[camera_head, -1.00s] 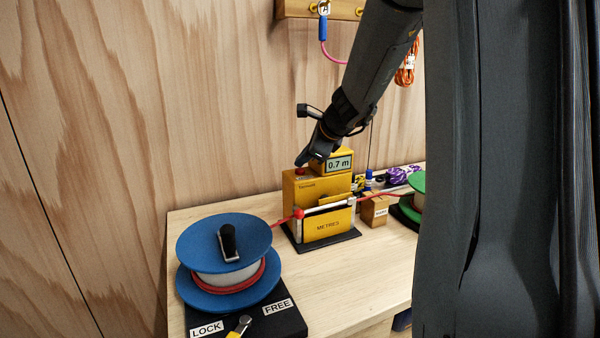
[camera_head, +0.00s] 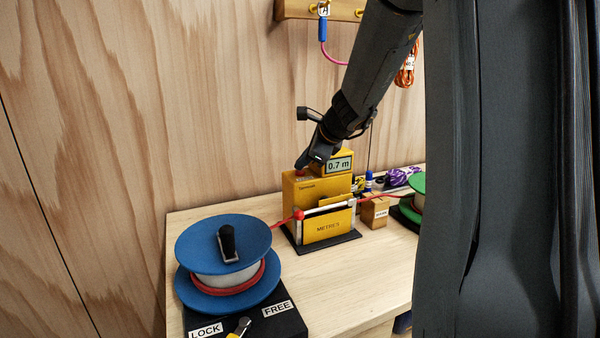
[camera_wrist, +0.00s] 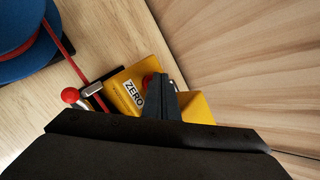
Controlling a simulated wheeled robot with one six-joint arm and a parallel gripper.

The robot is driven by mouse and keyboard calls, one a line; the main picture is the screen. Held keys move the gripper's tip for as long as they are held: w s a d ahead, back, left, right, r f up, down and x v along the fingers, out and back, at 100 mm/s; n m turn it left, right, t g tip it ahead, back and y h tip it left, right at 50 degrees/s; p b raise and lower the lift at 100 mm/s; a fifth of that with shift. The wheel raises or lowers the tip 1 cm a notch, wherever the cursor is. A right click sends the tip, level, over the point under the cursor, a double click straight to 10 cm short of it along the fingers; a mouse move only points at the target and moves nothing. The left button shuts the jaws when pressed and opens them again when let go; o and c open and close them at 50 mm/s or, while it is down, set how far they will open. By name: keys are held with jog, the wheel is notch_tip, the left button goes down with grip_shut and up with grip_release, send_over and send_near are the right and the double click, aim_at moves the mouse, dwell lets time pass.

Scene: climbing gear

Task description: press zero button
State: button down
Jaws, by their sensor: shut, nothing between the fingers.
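The yellow metre counter (camera_head: 300,190) stands on the bench, and its display (camera_head: 340,164) reads 0.7 m. The red zero button (camera_head: 300,172) is on top of its left part. In the wrist view the button (camera_wrist: 149,79) shows beside the label ZERO (camera_wrist: 134,93), partly hidden by my fingers. My gripper (camera_head: 301,164) is shut and empty, pointing down with its tips at the button. I cannot tell whether the tips touch it or are just above it.
A blue reel (camera_head: 225,250) with red cord stands at the front left on a black LOCK/FREE base (camera_head: 285,322). Red cord runs through the counter to a green reel (camera_head: 417,186). A small cardboard box (camera_head: 375,212) and purple rope (camera_head: 400,177) lie behind.

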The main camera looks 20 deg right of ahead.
aim_at(303, 173)
jog(key=shift+f, duration=0.15)
dwell(0.4)
jog(key=shift+r+p, duration=0.75)
jog(key=shift+r, duration=0.1)
jog(key=shift+r, duration=0.15)
notch_tip(303, 173, up, 5)
jog(key=p, duration=0.5)
dwell(0.4)
